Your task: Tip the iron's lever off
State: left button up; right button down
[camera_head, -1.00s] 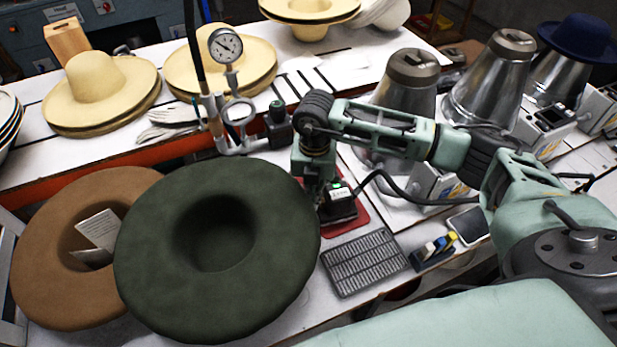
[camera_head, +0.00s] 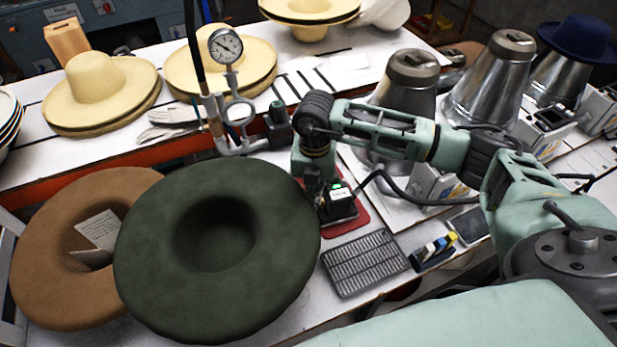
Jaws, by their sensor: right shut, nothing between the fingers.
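The iron (camera_head: 338,207) is a small dark block with a pale label and a bright green spot on top. It sits on a red mat (camera_head: 359,211) at the middle of the table. My right gripper (camera_head: 314,197) points down at the iron's left side, close to it. Its fingers are shut with nothing between them, and are dark and partly hidden. I cannot make out the lever clearly, nor whether the fingers touch it. My left gripper is not in view.
A dark green hat (camera_head: 160,250) and a brown hat (camera_head: 50,240) lie left of the iron. A grey grid rest (camera_head: 365,263) and a small marker holder (camera_head: 433,255) are in front. A black cable runs right of the iron. Metal cones (camera_head: 490,80) stand behind.

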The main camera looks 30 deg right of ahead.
jog(key=shift+f+b, duration=1)
jog(key=shift+f, duration=0.3)
jog(key=shift+r, duration=0.15)
jog(key=shift+r+p, duration=2.25)
jog(key=shift+r, duration=1.2)
